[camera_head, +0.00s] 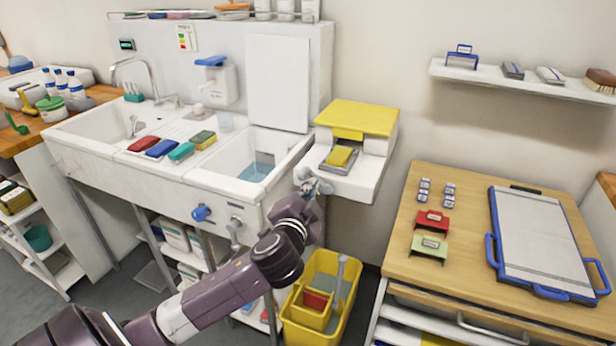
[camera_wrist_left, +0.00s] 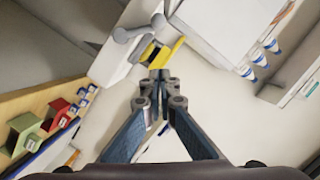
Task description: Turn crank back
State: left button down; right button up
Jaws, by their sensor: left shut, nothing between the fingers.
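A grey lever with rounded ends (camera_wrist_left: 140,36), which looks like the crank, shows in the left wrist view beside a white edge, just beyond my left gripper (camera_wrist_left: 160,78). The gripper's fingers are together with nothing between them, and they point toward the lever and a yellow piece. I cannot tell whether they touch either. In the head view my left gripper (camera_head: 313,184) is at the front left corner of the white shelf under the yellow-lidded box (camera_head: 362,117). The lever is hard to separate from the gripper there. My right gripper is in neither view.
A grey tap handle (camera_head: 235,228) and a blue knob (camera_head: 201,213) are on the sink front (camera_head: 150,180). A yellow bucket (camera_head: 322,298) stands below my gripper. A wooden-topped table (camera_head: 405,262) with red and green holders is to the right.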

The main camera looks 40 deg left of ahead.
aim_at(304, 176)
pick_arm(q)
jog(key=w+a+f+p, duration=0.1)
jog(key=w+a+f, duration=0.3)
jog(key=w+a, duration=0.3)
jog(key=shift+w+p, duration=0.4)
jog(key=shift+w, duration=0.2)
jog(key=shift+s+a+f+n+b, duration=0.2)
jog(key=shift+a+f+n+b, duration=0.1)
jog(key=shift+a+f+n, duration=0.35)
